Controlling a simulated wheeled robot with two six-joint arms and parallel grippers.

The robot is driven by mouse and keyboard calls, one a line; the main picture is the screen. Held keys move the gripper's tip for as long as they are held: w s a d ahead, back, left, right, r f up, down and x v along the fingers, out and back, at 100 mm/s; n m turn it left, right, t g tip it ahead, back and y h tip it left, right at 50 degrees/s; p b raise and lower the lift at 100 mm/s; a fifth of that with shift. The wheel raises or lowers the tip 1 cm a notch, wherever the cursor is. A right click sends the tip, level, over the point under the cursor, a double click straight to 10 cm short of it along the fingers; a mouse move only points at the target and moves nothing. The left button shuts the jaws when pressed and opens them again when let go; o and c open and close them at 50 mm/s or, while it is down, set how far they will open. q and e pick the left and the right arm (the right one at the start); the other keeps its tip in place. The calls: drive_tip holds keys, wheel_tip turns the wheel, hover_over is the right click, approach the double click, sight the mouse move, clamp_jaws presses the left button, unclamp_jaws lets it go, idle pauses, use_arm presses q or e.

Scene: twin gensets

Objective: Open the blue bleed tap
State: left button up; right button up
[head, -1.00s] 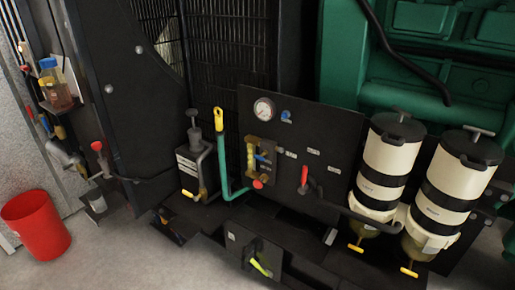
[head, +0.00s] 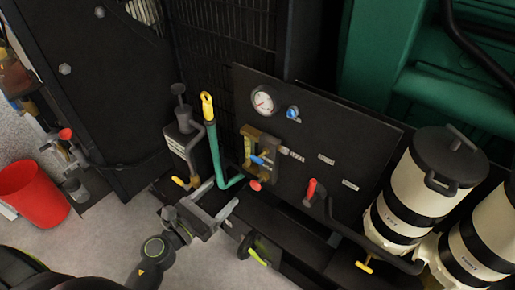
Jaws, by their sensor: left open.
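Two blue fittings show on the black panel (head: 325,135) in the head view. A small blue knob (head: 292,113) sits right of the round gauge. A blue lever (head: 258,160) lies across the brass block lower down, above a red knob (head: 255,185). I cannot tell from the picture which one is the bleed tap. My left gripper (head: 222,194) is open and empty, below and left of the brass block, apart from both blue fittings. My right gripper is not in view.
A green pipe with a yellow handle (head: 207,105) stands upright between the dark pump can (head: 182,140) and the brass block. A red-handled lever (head: 311,190) is to the right. White canisters (head: 405,205) stand at far right. A red bucket (head: 33,193) is on the floor.

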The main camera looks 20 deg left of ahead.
use_arm(q)
drive_tip(key=p, duration=0.2)
approach(257, 158)
drive_tip(key=x, duration=1)
drive_tip(key=shift+f+p, duration=0.3)
drive_tip(key=shift+p, duration=0.05)
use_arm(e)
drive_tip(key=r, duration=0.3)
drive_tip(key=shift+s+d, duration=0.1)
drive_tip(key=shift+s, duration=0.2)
use_arm(q)
drive_tip(key=c, duration=0.9)
